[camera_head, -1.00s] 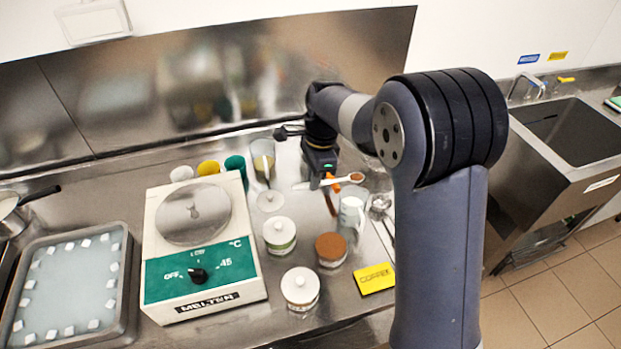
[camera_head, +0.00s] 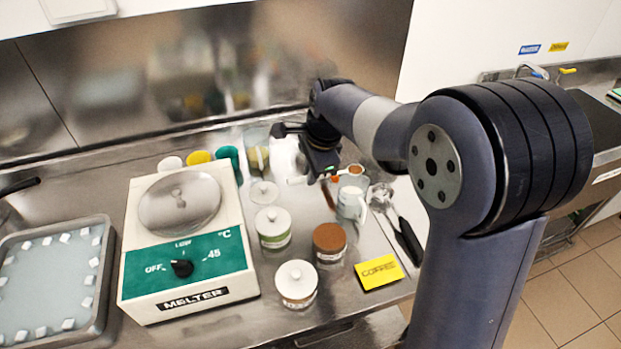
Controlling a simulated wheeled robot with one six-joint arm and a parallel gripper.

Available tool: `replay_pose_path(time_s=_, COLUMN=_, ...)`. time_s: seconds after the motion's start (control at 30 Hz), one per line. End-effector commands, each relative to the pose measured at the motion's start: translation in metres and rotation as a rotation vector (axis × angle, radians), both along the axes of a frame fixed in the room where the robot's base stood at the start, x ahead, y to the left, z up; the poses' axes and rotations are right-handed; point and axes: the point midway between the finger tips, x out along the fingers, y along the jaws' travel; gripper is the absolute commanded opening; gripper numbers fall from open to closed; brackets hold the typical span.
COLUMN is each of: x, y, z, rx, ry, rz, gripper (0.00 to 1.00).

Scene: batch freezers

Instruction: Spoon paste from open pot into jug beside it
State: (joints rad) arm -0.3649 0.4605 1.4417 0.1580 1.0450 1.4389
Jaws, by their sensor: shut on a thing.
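The open pot (camera_head: 329,255) stands lidless on the steel counter, with brown paste showing at its top. The clear jug (camera_head: 351,206) stands just behind it and to the right, with something white in it.
Two lidded pots (camera_head: 274,229) (camera_head: 296,284) stand left of the open pot. A loose lid (camera_head: 264,192) lies behind them. The melter (camera_head: 187,245) fills the left. A yellow coffee card (camera_head: 379,272) lies at front right; black-handled tools (camera_head: 409,240) lie right of the jug.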

Motion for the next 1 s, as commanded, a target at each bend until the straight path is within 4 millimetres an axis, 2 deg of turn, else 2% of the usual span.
replay_pose_path(time_s=0.07, x=-0.001, y=0.000, z=-0.005, rx=0.011, ry=-0.024, rz=0.000, gripper=0.00)
replay_pose_path(time_s=1.0, x=-0.010, y=-0.005, z=-0.008, rx=0.114, ry=-0.259, rz=-0.001, gripper=0.00)
